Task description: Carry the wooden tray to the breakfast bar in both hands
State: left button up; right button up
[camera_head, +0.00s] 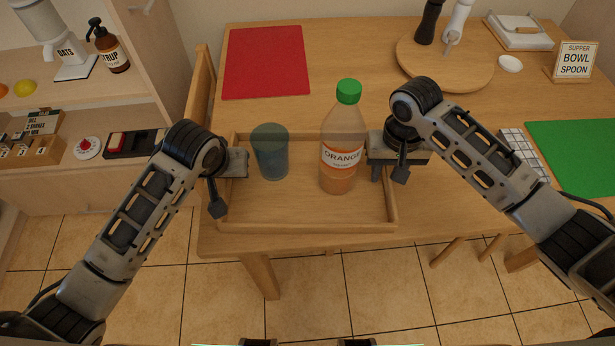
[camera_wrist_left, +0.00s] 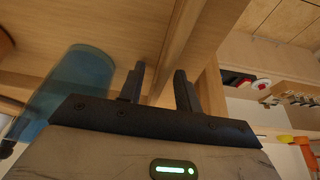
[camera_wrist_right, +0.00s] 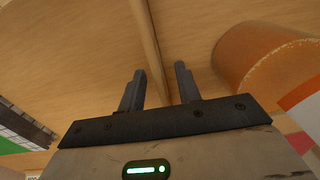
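The wooden tray (camera_head: 300,220) lies flat on the wooden table. A blue-tinted cup (camera_head: 270,155) stands in its left half and an orange juice bottle (camera_head: 341,150) with a green cap stands right of its middle. My left gripper (camera_head: 237,163) is at the tray's left wall; in the left wrist view its fingers (camera_wrist_left: 160,88) stand apart on either side of that wall. My right gripper (camera_head: 378,168) is at the right wall; its fingers (camera_wrist_right: 159,88) also stand apart with the wall between them. I cannot tell which surface is the breakfast bar.
A red mat (camera_head: 266,60) lies behind the tray, with a chair (camera_head: 203,85) at the table's left. A round board (camera_head: 440,65) with two mills, a small sign (camera_head: 572,62) and a green mat (camera_head: 580,155) are at the right. Shelves (camera_head: 110,90) stand left; tiled floor is in front.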

pick_arm(q)
grip_shut()
pick_arm(e)
grip_shut()
pick_arm(q)
jog(key=shift+r, duration=0.25)
pick_arm(e)
jog(key=shift+r, duration=0.25)
